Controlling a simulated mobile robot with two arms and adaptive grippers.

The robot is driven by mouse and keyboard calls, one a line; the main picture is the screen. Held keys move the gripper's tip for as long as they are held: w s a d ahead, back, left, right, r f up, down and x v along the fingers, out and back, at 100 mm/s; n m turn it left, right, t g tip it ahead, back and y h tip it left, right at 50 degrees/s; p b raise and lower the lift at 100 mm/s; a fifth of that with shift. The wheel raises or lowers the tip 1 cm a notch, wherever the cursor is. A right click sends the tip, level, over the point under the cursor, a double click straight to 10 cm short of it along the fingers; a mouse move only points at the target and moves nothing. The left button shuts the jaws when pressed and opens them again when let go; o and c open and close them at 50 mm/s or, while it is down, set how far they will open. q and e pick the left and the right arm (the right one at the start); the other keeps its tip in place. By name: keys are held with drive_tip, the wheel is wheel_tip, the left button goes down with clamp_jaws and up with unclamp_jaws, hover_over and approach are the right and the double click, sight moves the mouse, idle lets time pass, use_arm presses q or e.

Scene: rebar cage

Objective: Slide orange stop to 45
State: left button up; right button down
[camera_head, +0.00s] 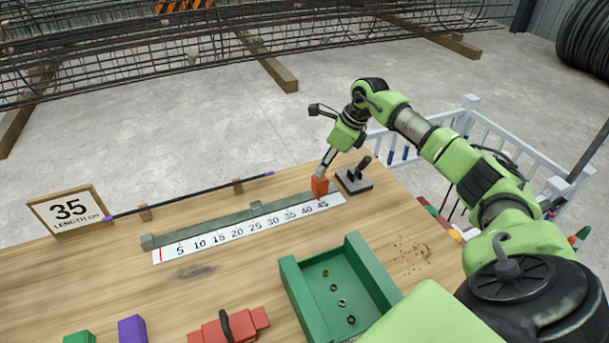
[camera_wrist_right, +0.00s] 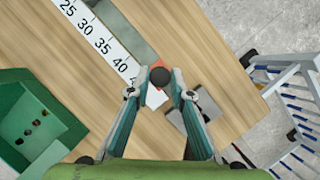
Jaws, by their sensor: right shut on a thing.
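The orange stop (camera_head: 320,187) stands at the right end of the grey-green rail (camera_head: 220,221), just behind the 45 label of the white scale (camera_head: 247,231). My right gripper (camera_head: 324,168) reaches down from above and is shut on the stop's top. In the right wrist view, a patch of orange (camera_wrist_right: 155,66) shows beyond a dark round knob (camera_wrist_right: 160,77) between the fingers. The fingers hide part of the scale near its end; the 40 label is visible. The exact contact is hard to see. My left gripper is not in view.
A lever on a dark base (camera_head: 354,181) stands close to the right of the stop. A sign reading 35 (camera_head: 69,209) and a dark bar (camera_head: 190,194) on wooden supports are behind the rail. A green tray (camera_head: 290,279) with several small rings is in front.

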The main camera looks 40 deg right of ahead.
drive_tip(key=shift+d, duration=0.35)
drive_tip(key=c, duration=1.8)
unclamp_jaws()
drive_tip(key=v, duration=1.2)
drive_tip(key=shift+s+d, duration=0.1)
